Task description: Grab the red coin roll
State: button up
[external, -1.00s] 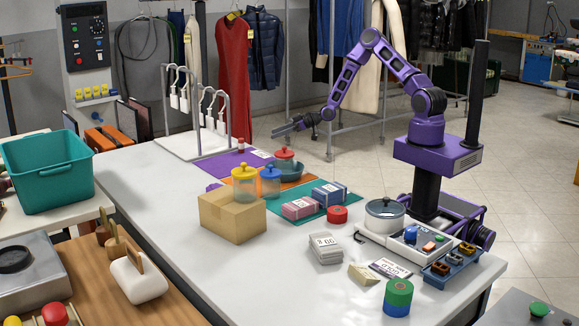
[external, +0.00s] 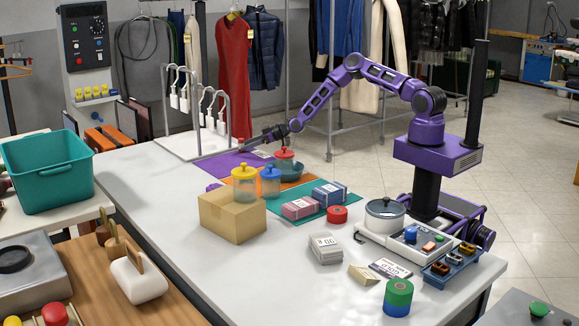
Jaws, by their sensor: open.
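The jaws are open. A wider, flat red roll (external: 337,214) lies near the teal mat, well away from my gripper.
Red-, blue- and yellow-lidded jars (external: 244,183), an orange mat and a cardboard box (external: 232,216) stand nearer the camera. Folded bundles (external: 300,207) lie on the teal mat. The table's left front is clear.

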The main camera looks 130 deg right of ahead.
jog(key=shift+x, duration=1.6)
jog(key=shift+s, duration=0.1)
grip_shut()
